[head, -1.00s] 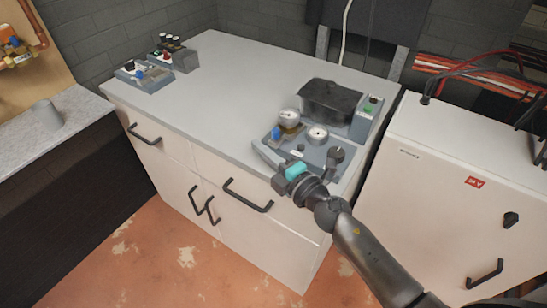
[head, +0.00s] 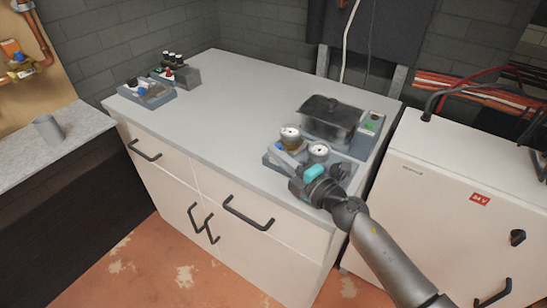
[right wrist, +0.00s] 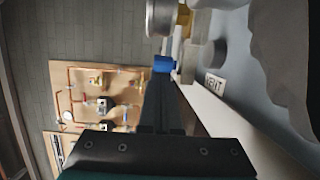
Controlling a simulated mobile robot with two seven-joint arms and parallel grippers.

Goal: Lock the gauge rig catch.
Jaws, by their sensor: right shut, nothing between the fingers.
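The gauge rig (head: 270,160) is a grey panel at the front right of the counter, with two round gauges (head: 318,150). My right gripper (head: 300,182) is at the rig's front edge and hides part of it. In the right wrist view its dark fingers (right wrist: 163,112) are closed with nothing between them. A blue part (right wrist: 164,65) of the rig shows just past the fingertips, below a metal gauge body (right wrist: 160,18) and near a VENT label (right wrist: 214,83). I cannot tell whether they touch. I cannot make out the catch or its state. My left gripper is not in view.
Smaller control units (head: 148,92) sit at the counter's far left. The middle of the counter (head: 225,115) is clear. A white cabinet (head: 440,190) stands to the right.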

